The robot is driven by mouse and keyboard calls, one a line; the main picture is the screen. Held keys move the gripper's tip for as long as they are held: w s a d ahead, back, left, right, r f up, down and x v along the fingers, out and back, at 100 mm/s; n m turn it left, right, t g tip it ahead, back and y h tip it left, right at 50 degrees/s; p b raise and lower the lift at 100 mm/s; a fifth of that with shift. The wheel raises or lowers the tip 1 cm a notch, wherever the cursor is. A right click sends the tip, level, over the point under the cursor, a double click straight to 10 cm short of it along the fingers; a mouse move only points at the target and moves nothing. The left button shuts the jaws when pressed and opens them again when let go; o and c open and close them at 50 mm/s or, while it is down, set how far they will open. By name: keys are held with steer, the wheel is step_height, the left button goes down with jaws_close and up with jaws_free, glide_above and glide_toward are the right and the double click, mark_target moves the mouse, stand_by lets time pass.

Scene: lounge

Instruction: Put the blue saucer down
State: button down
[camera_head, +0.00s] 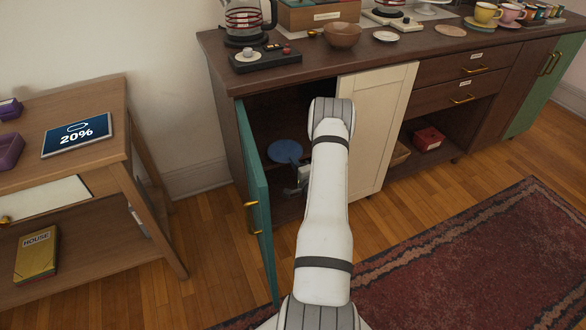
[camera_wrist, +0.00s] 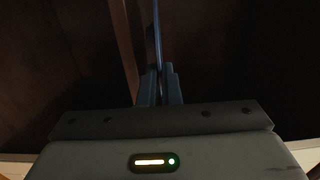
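The blue saucer (camera_head: 285,151) is inside the open, dark lower compartment of the sideboard in the head view. In the wrist view the blue saucer (camera_wrist: 157,42) shows edge-on as a thin strip running up from between the fingers. My gripper (camera_wrist: 160,88) is shut on its rim. In the head view my gripper (camera_head: 300,180) is partly hidden by my arm, just below and right of the saucer. I cannot tell whether the saucer touches any surface in the compartment.
The teal cabinet door (camera_head: 258,205) stands open left of my arm. A cream door panel (camera_head: 377,125) closes the compartment's right side. The sideboard top (camera_head: 360,58) above holds a coffee maker, a bowl and cups. A wooden side table (camera_head: 110,150) stands at left.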

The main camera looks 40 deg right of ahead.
steer(key=shift+f, duration=0.6)
steer(key=shift+f, duration=0.2)
steer(key=c, duration=1.6)
jaws_free()
steer(key=shift+r, duration=0.1)
